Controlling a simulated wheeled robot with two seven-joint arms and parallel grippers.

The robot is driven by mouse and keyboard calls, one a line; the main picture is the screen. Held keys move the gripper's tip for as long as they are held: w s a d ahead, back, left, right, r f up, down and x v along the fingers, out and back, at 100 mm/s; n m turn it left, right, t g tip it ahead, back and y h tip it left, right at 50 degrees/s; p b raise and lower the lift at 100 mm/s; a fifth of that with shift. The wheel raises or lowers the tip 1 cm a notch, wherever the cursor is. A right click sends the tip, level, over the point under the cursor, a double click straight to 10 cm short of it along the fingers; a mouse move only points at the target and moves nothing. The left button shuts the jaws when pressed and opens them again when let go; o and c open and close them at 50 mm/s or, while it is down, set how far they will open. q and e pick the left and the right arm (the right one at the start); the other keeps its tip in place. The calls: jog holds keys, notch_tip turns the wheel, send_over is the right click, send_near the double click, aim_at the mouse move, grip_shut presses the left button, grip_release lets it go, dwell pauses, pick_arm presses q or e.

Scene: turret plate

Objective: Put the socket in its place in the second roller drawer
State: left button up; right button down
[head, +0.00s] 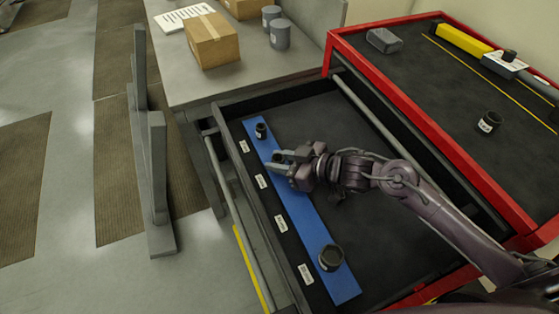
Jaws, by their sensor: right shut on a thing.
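The open drawer (392,232) has a dark liner and a blue strip (302,208) along its left side. A small black socket (261,131) stands at the strip's far end, and a larger dark socket (331,257) stands near its close end. My right gripper (279,161) is over the strip between them, nearer the far socket. It is shut on a small dark thing, apparently a socket, mostly hidden by the fingers. I cannot tell whether it touches the strip. Another dark socket (489,122) with a white label stands on the cart top. My left gripper is not in view.
Several white labels (262,181) line the drawer beside the strip. The red-edged cart top (437,85) holds a grey block (384,40) and a yellow tool (463,40). A grey bench (180,82) with a cardboard box (212,41) and grey cans (280,35) stands behind.

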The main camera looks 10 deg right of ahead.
jog(key=shift+s+r, duration=0.1)
jog(key=shift+s, duration=0.05)
jog(key=shift+a, duration=0.1)
jog(key=c, duration=1.4)
grip_release()
jog(key=shift+c, duration=0.2)
jog(key=o, duration=0.3)
jog(key=shift+f, duration=0.2)
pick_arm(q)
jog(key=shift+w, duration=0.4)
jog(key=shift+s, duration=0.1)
pick_arm(e)
jog(key=shift+r, duration=0.15)
